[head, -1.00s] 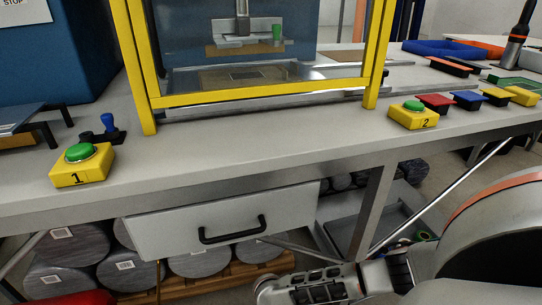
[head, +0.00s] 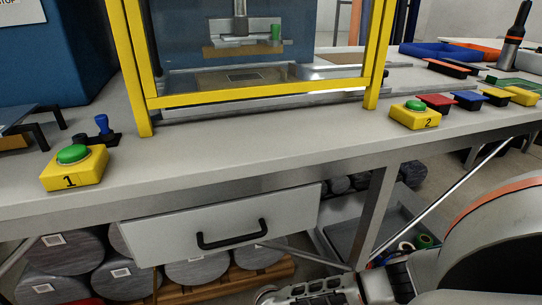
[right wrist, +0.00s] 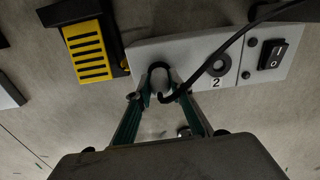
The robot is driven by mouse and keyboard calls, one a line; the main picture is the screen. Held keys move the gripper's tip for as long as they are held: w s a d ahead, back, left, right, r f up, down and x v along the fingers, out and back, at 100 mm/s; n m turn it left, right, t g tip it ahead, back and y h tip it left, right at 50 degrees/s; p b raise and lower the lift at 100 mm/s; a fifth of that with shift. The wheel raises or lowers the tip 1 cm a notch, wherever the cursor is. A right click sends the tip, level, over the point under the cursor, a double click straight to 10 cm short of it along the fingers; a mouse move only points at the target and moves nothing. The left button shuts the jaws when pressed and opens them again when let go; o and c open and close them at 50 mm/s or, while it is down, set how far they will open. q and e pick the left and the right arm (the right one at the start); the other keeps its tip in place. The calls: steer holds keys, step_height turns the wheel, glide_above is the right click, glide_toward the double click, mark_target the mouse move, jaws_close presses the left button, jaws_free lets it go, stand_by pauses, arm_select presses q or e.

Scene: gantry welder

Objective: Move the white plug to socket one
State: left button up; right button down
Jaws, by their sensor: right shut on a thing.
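In the right wrist view my right gripper (right wrist: 162,94) is shut on the white plug (right wrist: 158,84), which looks pale grey in the dim light. A black cable curls from beside the plug toward the upper right. The plug and fingertips are over the left part of a pale socket strip (right wrist: 192,46). The socket marked 2 (right wrist: 219,65) is empty, just right of the plug. Socket one is not visible; the plug and fingers cover that part of the strip. I cannot tell whether the plug is inserted or just above. My left gripper is in neither view.
A black rocker switch (right wrist: 273,55) is at the strip's right end. A yellow and black slotted block (right wrist: 88,50) stands left of the strip. In the head view, a workbench has a drawer (head: 225,225) and green buttons on yellow boxes, marked 1 (head: 73,170) and 2 (head: 414,117).

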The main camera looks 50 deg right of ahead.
steer(key=shift+f, duration=0.3)
steer(key=c, duration=1.7)
jaws_free()
steer(key=shift+r, duration=0.1)
